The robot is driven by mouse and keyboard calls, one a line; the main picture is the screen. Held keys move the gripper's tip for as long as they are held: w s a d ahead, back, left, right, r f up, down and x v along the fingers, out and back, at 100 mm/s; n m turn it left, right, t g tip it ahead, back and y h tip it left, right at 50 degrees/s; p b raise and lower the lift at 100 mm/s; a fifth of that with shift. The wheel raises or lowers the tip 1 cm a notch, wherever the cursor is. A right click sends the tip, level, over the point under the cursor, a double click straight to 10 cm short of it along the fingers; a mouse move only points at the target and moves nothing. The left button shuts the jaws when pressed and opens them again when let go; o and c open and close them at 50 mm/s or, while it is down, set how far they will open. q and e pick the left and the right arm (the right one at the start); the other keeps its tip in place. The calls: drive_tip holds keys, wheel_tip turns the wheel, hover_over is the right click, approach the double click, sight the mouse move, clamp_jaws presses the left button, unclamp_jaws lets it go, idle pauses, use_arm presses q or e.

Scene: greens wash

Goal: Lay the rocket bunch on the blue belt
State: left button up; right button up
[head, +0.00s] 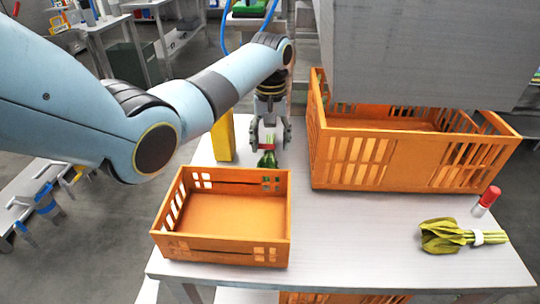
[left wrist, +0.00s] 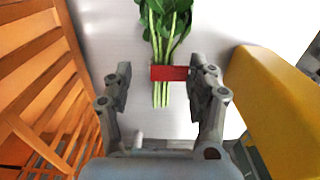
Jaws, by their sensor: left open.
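A bunch of dark green leaves with pale stems and a red band (head: 267,159) lies on the grey table, just behind the small orange crate. It also shows in the left wrist view (left wrist: 163,24), with its stems toward my gripper. My left gripper (head: 270,138) is open above the stem end, pointing down. In the left wrist view its fingers (left wrist: 162,88) stand on either side of the stems and red band, with gaps on both sides. I cannot make out a blue belt for certain. My right gripper is not in view.
A small empty orange crate (head: 158,234) stands in front, and a large orange crate (head: 318,165) stands to the right. A yellow block (head: 223,138) is close left of my gripper. A white-banded leafy bunch (head: 440,236) and a red-capped cylinder (head: 487,201) lie at the right.

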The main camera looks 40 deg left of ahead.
sight(269, 148)
use_arm(q)
drive_tip(key=shift+f, duration=1.55)
drive_tip(key=shift+s+a, duration=0.1)
drive_tip(key=shift+c, duration=0.7)
drive_tip(key=c, duration=0.4)
drive_tip(key=shift+r, duration=0.1)
clamp_jaws()
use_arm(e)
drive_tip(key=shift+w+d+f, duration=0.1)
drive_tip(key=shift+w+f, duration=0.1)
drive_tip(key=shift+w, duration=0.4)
